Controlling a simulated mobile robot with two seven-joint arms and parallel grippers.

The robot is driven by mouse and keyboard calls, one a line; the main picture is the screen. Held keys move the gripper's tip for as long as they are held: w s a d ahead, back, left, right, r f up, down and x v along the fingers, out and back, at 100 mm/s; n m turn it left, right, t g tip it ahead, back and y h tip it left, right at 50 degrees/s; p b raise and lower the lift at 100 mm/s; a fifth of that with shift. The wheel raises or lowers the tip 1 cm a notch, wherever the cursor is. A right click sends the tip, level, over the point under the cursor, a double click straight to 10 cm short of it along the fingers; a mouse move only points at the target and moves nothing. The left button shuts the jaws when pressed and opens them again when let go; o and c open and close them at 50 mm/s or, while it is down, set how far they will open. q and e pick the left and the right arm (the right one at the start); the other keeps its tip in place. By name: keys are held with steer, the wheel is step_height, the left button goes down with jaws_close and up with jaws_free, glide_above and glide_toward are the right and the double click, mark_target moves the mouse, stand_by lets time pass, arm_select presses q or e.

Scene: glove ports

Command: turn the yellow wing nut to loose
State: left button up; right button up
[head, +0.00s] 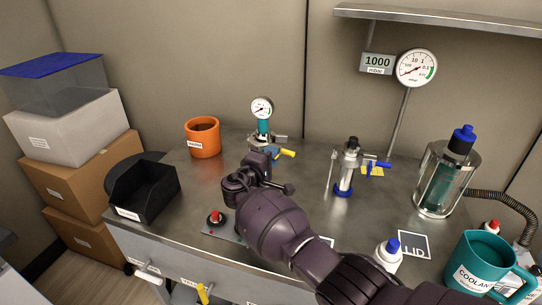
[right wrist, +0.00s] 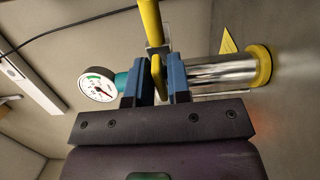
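The yellow wing nut (right wrist: 158,75) shows in the right wrist view as a thin yellow piece between my right gripper's two blue fingers. My right gripper (right wrist: 160,82) is nearly closed, with a finger close against each side of it. In the head view my right gripper (head: 271,154) is at the small gauge assembly (head: 262,120) on the bench, and the wing nut is not clear there. A yellow handle (head: 288,153) sticks out to the right of the fingers; a yellow bar (right wrist: 150,22) rises beyond them in the wrist view. My left gripper is out of view.
An orange pot (head: 203,138) and a black bin (head: 143,190) stand to the left. A blue-handled valve (head: 346,168), a glass vessel (head: 444,180) and a teal coolant jug (head: 478,264) stand to the right. A red button (head: 215,217) sits near the front edge.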

jaws_close()
steer(key=shift+f+m+b, duration=0.25)
steer(key=shift+m+b, duration=0.15)
steer(key=shift+r, duration=0.25)
steer(key=o, duration=0.6)
jaws_free()
